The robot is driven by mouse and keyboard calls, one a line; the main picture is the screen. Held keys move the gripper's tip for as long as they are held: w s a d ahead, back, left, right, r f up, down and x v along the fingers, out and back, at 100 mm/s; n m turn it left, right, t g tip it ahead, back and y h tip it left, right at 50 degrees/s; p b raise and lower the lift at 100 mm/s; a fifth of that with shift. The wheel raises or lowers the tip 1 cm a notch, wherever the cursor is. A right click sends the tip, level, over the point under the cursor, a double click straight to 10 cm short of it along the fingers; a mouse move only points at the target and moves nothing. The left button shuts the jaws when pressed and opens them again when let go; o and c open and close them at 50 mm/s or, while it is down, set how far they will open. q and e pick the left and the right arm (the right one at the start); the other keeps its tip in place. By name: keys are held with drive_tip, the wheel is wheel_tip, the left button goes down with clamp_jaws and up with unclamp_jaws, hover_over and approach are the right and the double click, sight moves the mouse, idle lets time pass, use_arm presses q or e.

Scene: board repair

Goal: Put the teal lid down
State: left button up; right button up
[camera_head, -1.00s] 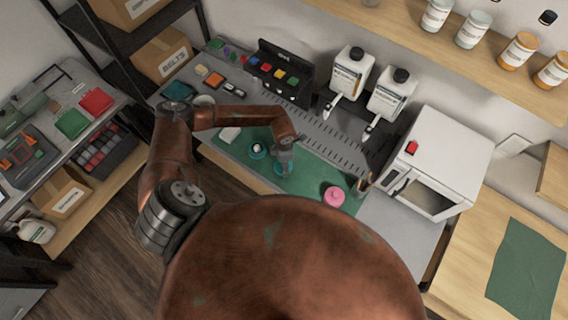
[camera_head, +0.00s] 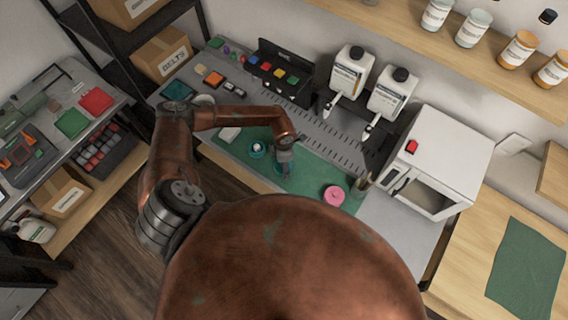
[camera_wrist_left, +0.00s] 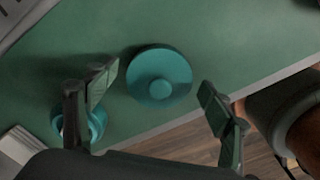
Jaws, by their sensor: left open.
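The teal lid (camera_wrist_left: 160,78), a round disc with a central knob, lies knob up on the green mat (camera_wrist_left: 220,40) in the left wrist view. My left gripper (camera_wrist_left: 158,96) is open, with its fingers apart on either side of the lid and not visibly touching it. In the head view my left gripper (camera_head: 284,166) is over the mat and hides most of the lid. An open teal pot (camera_head: 257,149) stands to its left; in the wrist view the left finger partly hides this pot (camera_wrist_left: 97,122). My right gripper is out of view.
A pink round thing (camera_head: 334,195) sits on the mat to the right. A white block (camera_head: 230,133) lies left of the pot. Two white bottles (camera_head: 350,72) and a white oven-like box (camera_head: 440,155) stand behind and right. The mat's front edge is close to the lid.

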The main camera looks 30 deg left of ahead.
use_arm(q)
wheel_tip(320, 180, up, 12)
drive_tip(key=b, duration=0.1)
idle(0.4)
idle(0.3)
